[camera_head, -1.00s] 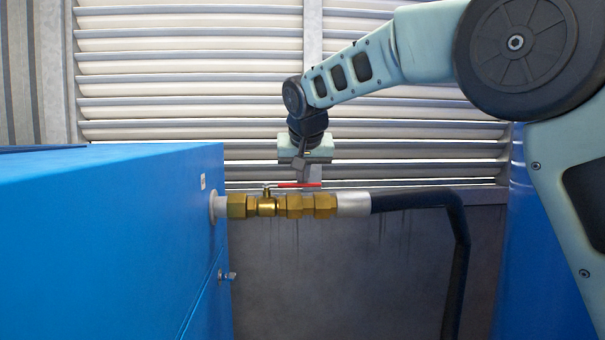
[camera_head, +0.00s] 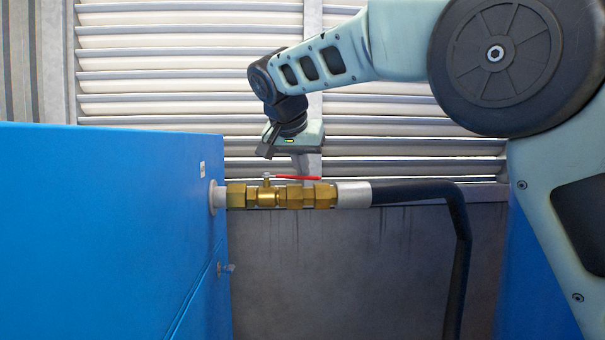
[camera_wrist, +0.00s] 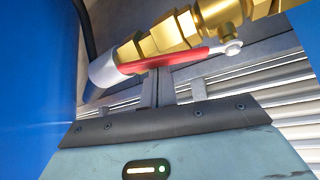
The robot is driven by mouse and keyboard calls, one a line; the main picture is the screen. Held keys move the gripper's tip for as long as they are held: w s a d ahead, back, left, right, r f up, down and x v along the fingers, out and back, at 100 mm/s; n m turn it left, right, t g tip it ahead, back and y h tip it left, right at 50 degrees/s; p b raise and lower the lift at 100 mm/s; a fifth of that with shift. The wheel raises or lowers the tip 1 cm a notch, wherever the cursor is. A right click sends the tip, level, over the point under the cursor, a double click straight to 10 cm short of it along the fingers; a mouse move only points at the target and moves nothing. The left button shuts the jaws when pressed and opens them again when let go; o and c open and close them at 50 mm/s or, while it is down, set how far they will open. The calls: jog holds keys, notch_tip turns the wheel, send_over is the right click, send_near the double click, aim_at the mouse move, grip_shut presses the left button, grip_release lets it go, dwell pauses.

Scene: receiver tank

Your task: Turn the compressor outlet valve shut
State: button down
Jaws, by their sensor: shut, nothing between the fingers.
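The compressor outlet valve is a brass ball valve (camera_head: 267,194) on the pipe from the blue cabinet. Its red lever handle (camera_head: 298,177) runs right from the stem, roughly along the pipe. In the wrist view the red handle (camera_wrist: 170,60) crosses just beyond my fingers, with its pale pivot (camera_wrist: 232,47) at upper right. My gripper (camera_head: 303,172) is tilted and points down at the handle's middle, shut and empty. In the wrist view my gripper's fingertips (camera_wrist: 160,78) are together close beside the handle; I cannot tell whether they touch it.
The blue cabinet (camera_head: 100,230) stands close on the left. A black hose (camera_head: 420,190) leaves the pipe's silver collar and bends down on the right. A louvred wall (camera_head: 180,100) is behind. Another blue surface (camera_head: 530,270) stands at the right, partly behind my arm.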

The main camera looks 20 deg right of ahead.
jog(key=shift+s+a+f+b, duration=0.2)
jog(key=shift+s+b, duration=0.1)
jog(key=shift+s, duration=0.1)
jog(key=shift+s+a+b, duration=0.7)
jog(key=shift+a+b, duration=0.05)
jog(key=s+a, duration=0.1)
jog(key=a, duration=0.4)
jog(key=shift+s+a+r+b, duration=0.15)
jog(key=shift+s+a+b, duration=0.2)
jog(key=shift+a+b, duration=0.1)
